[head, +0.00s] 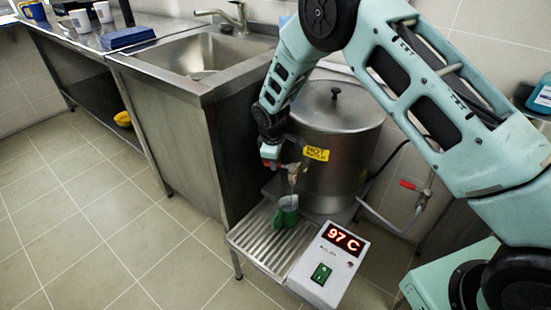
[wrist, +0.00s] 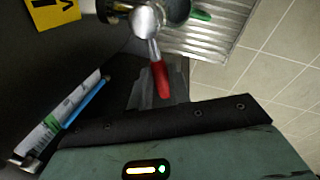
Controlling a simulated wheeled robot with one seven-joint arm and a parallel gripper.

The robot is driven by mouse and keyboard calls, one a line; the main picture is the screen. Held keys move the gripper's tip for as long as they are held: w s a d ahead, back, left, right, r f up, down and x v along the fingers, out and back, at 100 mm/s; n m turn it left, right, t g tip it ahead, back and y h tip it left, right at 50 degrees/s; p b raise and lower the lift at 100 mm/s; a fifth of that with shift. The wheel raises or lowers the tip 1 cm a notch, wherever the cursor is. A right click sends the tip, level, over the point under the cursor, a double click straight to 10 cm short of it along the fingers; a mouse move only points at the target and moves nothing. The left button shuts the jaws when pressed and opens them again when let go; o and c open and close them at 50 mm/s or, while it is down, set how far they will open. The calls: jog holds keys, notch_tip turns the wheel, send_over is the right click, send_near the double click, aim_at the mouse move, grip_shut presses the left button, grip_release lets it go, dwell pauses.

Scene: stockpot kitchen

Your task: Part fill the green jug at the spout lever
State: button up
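The green jug (head: 284,218) stands upright on the ribbed drip tray, under the spout (head: 293,170) of the steel hot-water pot (head: 340,150). Its rim and green handle (wrist: 201,15) show at the top of the wrist view; its water level cannot be made out. The spout lever has a red grip (wrist: 160,80) that points down towards my gripper in the wrist view. My gripper (head: 268,158) is at the lever, in front of the pot. Its dark fingers (wrist: 158,92) lie at the red grip; whether they are closed on it cannot be told.
The ribbed drip tray (head: 252,241) has free room left of the jug. A control box (head: 328,270) reads 97 C. A steel sink (head: 205,60) stands left of the pot. A pipe with a red-handled valve (head: 411,186) is at the right.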

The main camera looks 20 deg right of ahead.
jog(key=shift+o, duration=1.4)
notch_tip(320, 180, up, 17)
jog(key=s+a+p, duration=0.1)
jog(key=s, duration=0.2)
jog(key=shift+a, duration=0.4)
